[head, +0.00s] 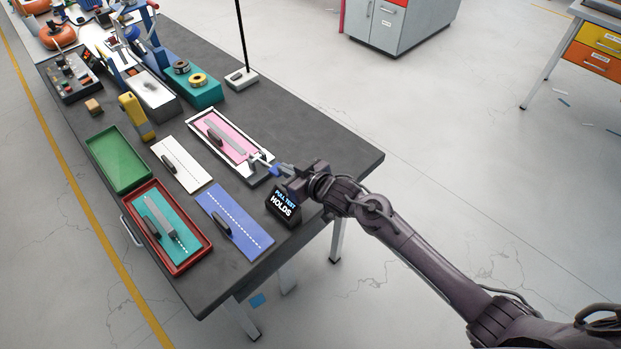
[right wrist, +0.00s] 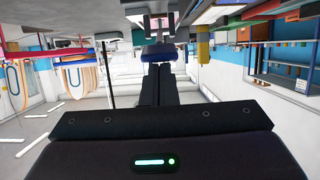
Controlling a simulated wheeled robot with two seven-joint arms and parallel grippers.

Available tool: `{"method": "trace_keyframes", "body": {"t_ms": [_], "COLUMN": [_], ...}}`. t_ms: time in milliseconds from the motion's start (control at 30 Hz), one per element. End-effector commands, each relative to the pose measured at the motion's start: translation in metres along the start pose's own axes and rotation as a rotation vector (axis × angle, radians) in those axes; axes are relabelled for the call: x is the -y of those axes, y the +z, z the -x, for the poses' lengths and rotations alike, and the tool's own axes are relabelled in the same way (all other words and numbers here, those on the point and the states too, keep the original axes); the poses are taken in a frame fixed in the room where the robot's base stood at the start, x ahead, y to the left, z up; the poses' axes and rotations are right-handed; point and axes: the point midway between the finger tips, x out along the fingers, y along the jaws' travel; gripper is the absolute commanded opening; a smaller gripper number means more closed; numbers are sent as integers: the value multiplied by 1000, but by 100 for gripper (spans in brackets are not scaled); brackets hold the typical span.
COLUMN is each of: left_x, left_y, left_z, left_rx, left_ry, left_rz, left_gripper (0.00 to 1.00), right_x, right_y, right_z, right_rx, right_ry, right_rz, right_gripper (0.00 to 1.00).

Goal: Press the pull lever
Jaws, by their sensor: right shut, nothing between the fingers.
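The pull lever (head: 262,161) is a light metal arm with a blue end (head: 274,170). It sticks out at the near right corner of the white-framed fixture holding a pink board (head: 222,138). My right gripper (head: 284,171) is shut and empty, with its fingertips right at the blue end. In the right wrist view the blue end (right wrist: 158,54) lies just beyond the two closed fingers (right wrist: 158,72). I cannot tell whether they touch. A small black display (head: 284,205) reading "PULL TEST HOLDS" stands just below the gripper. My left gripper is out of view.
On the dark table (head: 335,160) lie a blue board (head: 234,222), a white board (head: 182,164), a green tray (head: 118,160) and a red tray (head: 205,250). A thin black pole (head: 242,40) rises behind the fixture. The table's right end is bare.

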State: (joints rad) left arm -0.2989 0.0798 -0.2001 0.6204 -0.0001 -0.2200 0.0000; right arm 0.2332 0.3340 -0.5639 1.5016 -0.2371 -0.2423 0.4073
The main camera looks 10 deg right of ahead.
Motion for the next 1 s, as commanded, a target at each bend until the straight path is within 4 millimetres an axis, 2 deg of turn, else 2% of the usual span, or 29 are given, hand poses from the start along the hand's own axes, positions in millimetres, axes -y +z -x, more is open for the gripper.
{"method": "trace_keyframes", "body": {"t_ms": [33,300,500,667,1000], "left_x": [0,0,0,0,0], "left_y": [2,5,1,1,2], "left_z": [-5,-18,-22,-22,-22], "left_rx": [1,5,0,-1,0], "left_ry": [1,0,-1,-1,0], "left_rz": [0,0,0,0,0], "left_gripper": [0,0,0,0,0], "right_x": [0,0,0,0,0], "right_y": [8,15,16,15,14], "right_z": [12,66,92,98,98], "right_rx": [6,-1,-4,-6,-7], "right_ry": [0,1,0,0,0], "right_rz": [0,2,2,1,1], "right_gripper": [0,0,0,0,0]}}
